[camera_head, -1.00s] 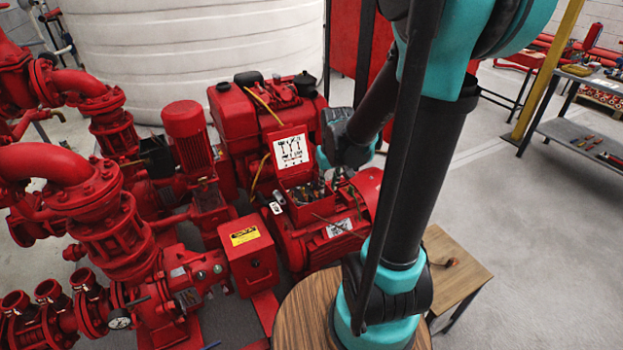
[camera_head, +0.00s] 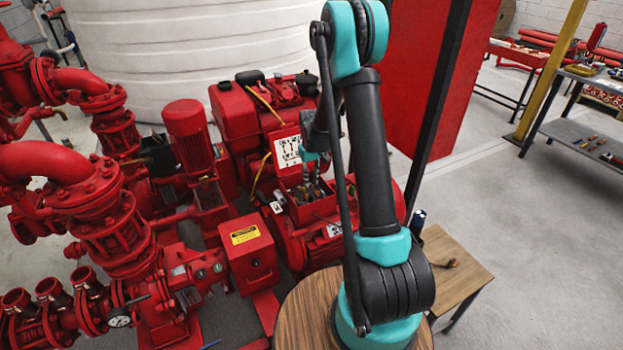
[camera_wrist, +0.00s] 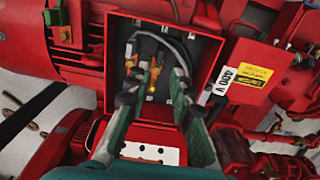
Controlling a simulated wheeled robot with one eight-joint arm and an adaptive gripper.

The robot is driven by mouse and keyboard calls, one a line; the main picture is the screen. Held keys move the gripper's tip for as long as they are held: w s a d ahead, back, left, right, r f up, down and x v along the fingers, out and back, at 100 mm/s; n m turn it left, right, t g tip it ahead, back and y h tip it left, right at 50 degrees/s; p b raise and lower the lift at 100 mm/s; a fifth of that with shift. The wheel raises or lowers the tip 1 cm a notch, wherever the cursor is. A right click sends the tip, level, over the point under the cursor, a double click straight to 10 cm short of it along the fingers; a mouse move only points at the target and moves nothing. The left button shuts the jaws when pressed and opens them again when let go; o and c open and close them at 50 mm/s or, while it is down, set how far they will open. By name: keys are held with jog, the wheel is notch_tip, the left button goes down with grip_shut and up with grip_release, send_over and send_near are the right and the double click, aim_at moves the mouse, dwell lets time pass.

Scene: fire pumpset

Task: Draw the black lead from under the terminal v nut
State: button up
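The open red terminal box (camera_head: 313,213) sits on the red motor, its raised lid carrying a white diagram (camera_head: 288,152). In the wrist view I look into the box (camera_wrist: 206,58). A dark grey-black lead (camera_wrist: 172,42) arcs across its upper part, and orange-yellow lugs (camera_wrist: 134,52) show left of centre. Which terminal is v, and its nut, I cannot tell. My gripper (camera_wrist: 155,100) is open, one finger on each side of the box's lower middle, with nothing visible between the tips. In the head view my gripper (camera_head: 312,182) is over the box, partly hidden by my arm.
A "400 V" label (camera_wrist: 226,80) and a red box with a yellow warning label (camera_wrist: 257,80) are right of the terminal box. A small wooden table (camera_head: 455,268) stands right of the motor. Red pipework (camera_head: 95,200) crowds the left.

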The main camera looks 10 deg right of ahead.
aim_at(311, 195)
jog(key=shift+f, duration=3.3)
grip_shut()
